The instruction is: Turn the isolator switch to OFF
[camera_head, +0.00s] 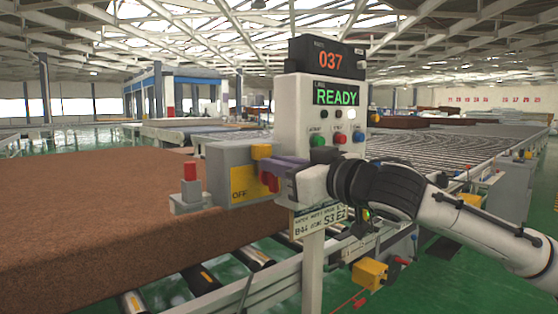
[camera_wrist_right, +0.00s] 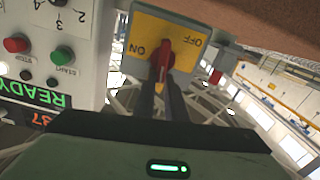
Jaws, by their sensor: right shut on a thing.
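The isolator switch is a grey box (camera_head: 222,162) with a yellow plate (camera_head: 243,184) beside the control post. The word OFF shows on the plate in the head view. My right gripper (camera_head: 278,172) reaches it from the right and is shut on the red handle (camera_head: 266,181). In the right wrist view, upside down, the fingers (camera_wrist_right: 164,88) close on both sides of the red handle (camera_wrist_right: 166,52). The plate (camera_wrist_right: 183,30) shows ON to the left and OFF to the right of the handle. The exact handle setting is hard to tell. My left gripper is not in view.
The control post (camera_head: 297,110) shows READY and 037, with coloured buttons below. A brown mattress (camera_head: 90,220) lies on the rollers at left. A red button (camera_head: 190,171) on a grey box stands beside the switch. A roller conveyor (camera_head: 440,145) runs behind my right arm.

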